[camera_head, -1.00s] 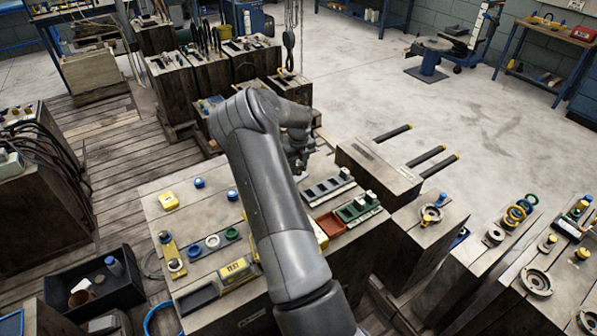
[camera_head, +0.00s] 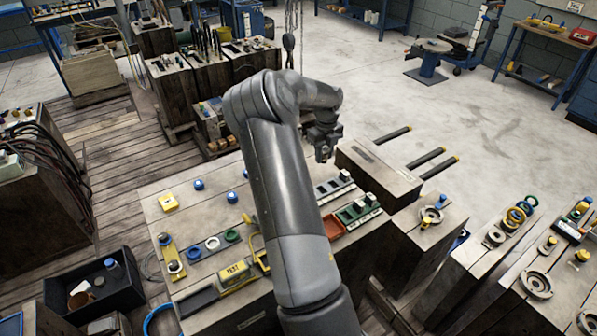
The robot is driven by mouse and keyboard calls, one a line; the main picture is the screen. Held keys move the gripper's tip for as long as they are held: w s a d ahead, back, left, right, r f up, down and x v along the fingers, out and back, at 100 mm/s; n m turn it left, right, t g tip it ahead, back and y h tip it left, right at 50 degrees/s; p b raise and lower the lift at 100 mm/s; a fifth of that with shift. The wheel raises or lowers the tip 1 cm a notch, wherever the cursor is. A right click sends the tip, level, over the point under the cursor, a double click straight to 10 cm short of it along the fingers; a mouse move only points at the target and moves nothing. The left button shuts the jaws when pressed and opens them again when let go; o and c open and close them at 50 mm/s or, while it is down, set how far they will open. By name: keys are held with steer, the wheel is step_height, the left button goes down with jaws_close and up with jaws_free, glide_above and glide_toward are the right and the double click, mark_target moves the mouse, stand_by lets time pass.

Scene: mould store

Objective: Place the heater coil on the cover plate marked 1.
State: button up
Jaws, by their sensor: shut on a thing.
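My gripper (camera_head: 322,152) hangs beyond the far edge of the wooden bench (camera_head: 185,225), above the floor side and left of a block with dark rods. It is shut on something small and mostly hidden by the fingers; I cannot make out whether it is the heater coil. No coil shape is clear elsewhere. No plate with a readable 1 shows. My arm covers the middle of the bench, so things there may be hidden.
The bench holds several blue knobs (camera_head: 198,184), a yellow TEST box (camera_head: 234,275), a red tray (camera_head: 332,226) and a green block (camera_head: 358,212). Dark rods (camera_head: 427,158) jut from a wooden block (camera_head: 372,177) on the right. A black bin (camera_head: 120,287) stands at lower left.

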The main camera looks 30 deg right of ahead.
steer(key=w+a+f, duration=0.2)
steer(key=w, duration=0.1)
steer(key=w+a+f, duration=0.2)
steer(key=w, duration=0.1)
steer(key=w+a+f, duration=0.2)
steer(key=w, duration=0.1)
steer(key=shift+f, duration=0.25)
steer(key=shift+a+f, duration=0.1)
steer(key=shift+f, duration=1.95)
steer(key=shift+f, duration=0.2)
steer(key=o, duration=1.1)
steer(key=shift+r, duration=0.1)
